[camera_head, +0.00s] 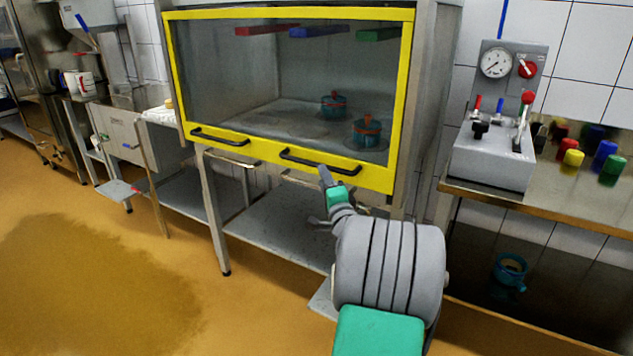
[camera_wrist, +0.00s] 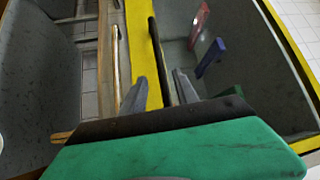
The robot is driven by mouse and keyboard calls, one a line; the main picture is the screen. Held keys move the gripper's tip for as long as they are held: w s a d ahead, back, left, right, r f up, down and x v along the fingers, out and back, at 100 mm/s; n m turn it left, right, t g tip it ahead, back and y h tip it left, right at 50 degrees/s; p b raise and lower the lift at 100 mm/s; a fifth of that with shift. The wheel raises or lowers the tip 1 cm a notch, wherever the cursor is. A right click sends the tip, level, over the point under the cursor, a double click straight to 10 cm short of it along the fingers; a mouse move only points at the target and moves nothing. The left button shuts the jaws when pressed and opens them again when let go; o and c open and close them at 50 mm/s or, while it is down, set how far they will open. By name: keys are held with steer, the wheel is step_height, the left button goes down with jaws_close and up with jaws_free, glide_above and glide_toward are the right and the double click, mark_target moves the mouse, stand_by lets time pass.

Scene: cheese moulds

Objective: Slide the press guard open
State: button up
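The press guard (camera_head: 383,180) is a clear panel in a yellow frame, covering the front of the press in the head view. Two black bar handles sit on its lower edge, a left handle (camera_head: 219,137) and a right handle (camera_head: 320,161). My gripper (camera_head: 324,174) is at the right handle. In the wrist view my gripper (camera_wrist: 160,88) has its two grey fingers apart, with the black handle (camera_wrist: 158,52) running between them, nearer the right finger. Whether a finger touches it I cannot tell. The yellow frame (camera_wrist: 139,40) lies behind.
Behind the guard stand two teal moulds (camera_head: 333,104) (camera_head: 367,131) with red tops. A control box (camera_head: 492,165) with a gauge and levers sits on the right bench, beside several coloured cylinders. A lower shelf (camera_head: 280,235) is under the press. The floor at left is clear.

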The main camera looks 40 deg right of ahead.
mark_target(316, 163)
steer(key=x, duration=0.7)
steer(key=shift+a, duration=0.15)
steer(key=shift+r, duration=0.1)
jaws_close()
stand_by(1.0)
